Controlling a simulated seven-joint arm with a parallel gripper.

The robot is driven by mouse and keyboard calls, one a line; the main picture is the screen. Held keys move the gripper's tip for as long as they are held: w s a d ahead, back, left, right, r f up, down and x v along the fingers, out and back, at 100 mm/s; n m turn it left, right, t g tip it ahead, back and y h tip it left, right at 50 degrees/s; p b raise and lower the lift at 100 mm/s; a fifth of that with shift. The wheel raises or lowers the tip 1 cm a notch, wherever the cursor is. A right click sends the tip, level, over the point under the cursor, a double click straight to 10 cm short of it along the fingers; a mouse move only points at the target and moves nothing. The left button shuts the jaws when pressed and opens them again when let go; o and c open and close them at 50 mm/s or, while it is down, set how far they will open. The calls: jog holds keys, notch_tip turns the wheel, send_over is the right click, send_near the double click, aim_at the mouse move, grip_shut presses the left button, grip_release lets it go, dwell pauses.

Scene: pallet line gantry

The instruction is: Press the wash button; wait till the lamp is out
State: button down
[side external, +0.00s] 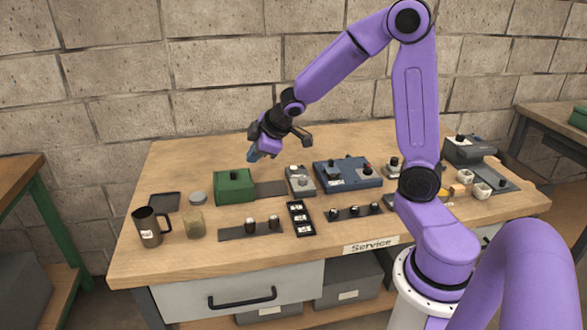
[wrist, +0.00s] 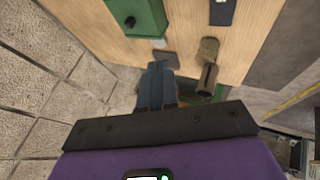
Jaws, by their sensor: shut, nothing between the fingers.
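My gripper (side external: 254,155) is in the air above the back left of the bench, behind and above a green box (side external: 235,187) with a black knob. In the wrist view its blue fingers (wrist: 157,80) are together and empty, apart from everything. Box-shaped units with controls stand on the bench: a small grey one (side external: 299,181), a blue one (side external: 347,175) with a dark knob and a red part, and a dark grey one (side external: 469,149) at the right. I cannot read which control is the wash button, nor tell which part is the lamp or whether it is lit.
A black strip (side external: 236,232) with knobs and a black rack (side external: 300,217) lie in front. Small white cups (side external: 480,191) stand at the right. A block wall (side external: 210,90) is behind.

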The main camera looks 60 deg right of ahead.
jog(key=w+d+f+t, duration=0.15)
jog(key=w+d, duration=0.35)
jog(key=d, duration=0.8)
send_over(295, 169)
notch_tip(295, 169, down, 4)
jog(key=shift+d, duration=0.25)
jog(key=shift+f, duration=4.35)
jog(key=shift+f, duration=0.25)
jog(key=shift+f, duration=0.2)
